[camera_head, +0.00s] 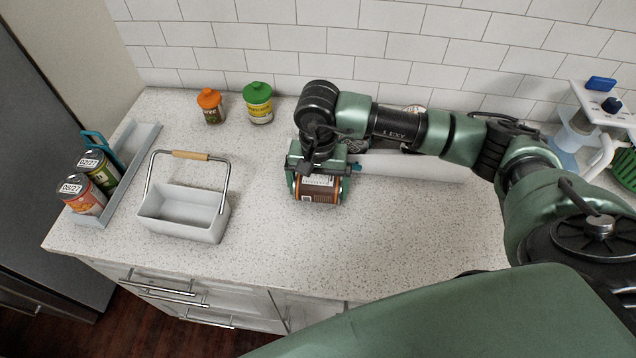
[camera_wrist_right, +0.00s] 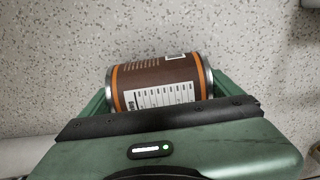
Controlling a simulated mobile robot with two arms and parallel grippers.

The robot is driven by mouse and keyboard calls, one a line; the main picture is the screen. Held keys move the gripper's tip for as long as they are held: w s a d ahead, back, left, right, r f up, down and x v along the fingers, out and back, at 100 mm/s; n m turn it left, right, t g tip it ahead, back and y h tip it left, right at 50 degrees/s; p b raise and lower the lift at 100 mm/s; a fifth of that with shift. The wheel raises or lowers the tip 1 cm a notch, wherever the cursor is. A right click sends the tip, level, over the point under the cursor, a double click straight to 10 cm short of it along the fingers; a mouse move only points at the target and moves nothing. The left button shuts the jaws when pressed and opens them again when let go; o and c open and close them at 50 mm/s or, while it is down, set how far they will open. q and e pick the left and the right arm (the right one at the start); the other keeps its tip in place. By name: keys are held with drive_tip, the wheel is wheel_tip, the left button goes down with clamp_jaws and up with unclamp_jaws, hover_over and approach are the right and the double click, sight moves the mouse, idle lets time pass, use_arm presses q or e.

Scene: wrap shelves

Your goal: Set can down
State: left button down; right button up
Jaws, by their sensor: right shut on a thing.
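My right gripper (camera_head: 318,182) is shut on a brown can with orange bands (camera_head: 317,195), low over the speckled countertop. The can lies on its side between the fingers. In the right wrist view the can (camera_wrist_right: 158,86) shows its white printed label and metal ends, with a finger of the right gripper (camera_wrist_right: 155,95) at each end. I cannot tell whether the can touches the counter. My left gripper is not in view.
A grey-white basket with a raised handle (camera_head: 180,225) stands to the left. Two shaker jars, orange-capped (camera_head: 210,106) and green-capped (camera_head: 258,103), stand by the tiled wall.

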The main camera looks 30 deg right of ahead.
drive_tip(key=shift+a+f+b, duration=0.1)
drive_tip(key=shift+f+b, duration=0.05)
drive_tip(key=shift+b, duration=0.2)
drive_tip(key=o, duration=1.6)
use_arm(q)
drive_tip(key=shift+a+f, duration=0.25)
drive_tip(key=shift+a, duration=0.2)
use_arm(e)
drive_tip(key=shift+o, duration=0.2)
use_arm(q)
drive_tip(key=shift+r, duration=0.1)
